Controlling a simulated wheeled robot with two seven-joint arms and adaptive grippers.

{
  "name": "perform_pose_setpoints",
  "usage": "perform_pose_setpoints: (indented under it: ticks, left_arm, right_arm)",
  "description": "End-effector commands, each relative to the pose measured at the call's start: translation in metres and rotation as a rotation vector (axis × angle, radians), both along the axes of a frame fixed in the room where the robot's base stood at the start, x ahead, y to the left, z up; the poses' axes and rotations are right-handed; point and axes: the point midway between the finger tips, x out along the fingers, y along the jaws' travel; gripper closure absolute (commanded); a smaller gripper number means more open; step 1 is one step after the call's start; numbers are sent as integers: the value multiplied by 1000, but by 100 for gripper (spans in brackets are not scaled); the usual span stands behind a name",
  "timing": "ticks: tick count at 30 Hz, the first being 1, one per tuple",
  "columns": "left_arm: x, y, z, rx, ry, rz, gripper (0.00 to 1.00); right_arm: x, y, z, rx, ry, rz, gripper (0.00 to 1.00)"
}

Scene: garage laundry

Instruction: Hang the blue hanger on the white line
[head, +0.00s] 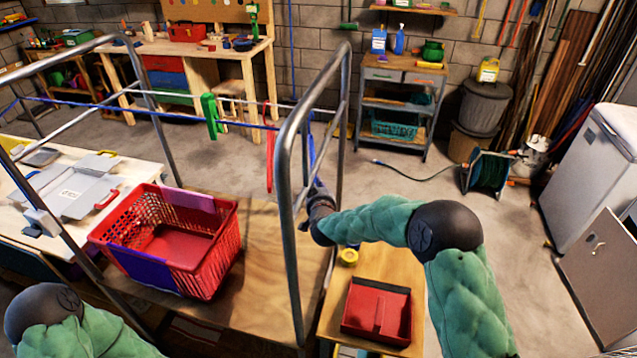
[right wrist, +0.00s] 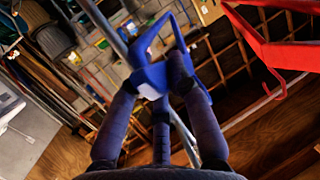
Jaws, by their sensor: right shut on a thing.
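My right gripper (head: 317,196) is shut on the blue hanger (right wrist: 152,76), which stands up between its fingertips in the right wrist view (right wrist: 160,75). In the head view the blue hanger (head: 312,148) is a thin blue strip, partly hidden by the grey rack post. The white line (head: 240,101) runs thinly across the metal rack, near a blue line (head: 130,108). Whether the blue hanger touches the white line cannot be told. My left arm shows at the lower left; its gripper is out of view.
A red hanger (head: 269,155) and a green hanger (head: 210,115) hang left of the blue one. The metal rack's tube (head: 285,170) stands close to my right gripper. A red basket (head: 215,262) sits on the wooden top (head: 262,275) below; a red tray (head: 378,312) is at right.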

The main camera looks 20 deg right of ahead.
Motion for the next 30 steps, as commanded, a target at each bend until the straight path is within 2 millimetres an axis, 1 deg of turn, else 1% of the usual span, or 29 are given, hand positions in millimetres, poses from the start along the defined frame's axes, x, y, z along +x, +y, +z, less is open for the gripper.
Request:
perform_pose_setpoints:
  ticks: [30]
  left_arm:
    - [0,0,12,0,0,0,60]
  right_arm:
    - [-58,40,1,0,0,2,100]
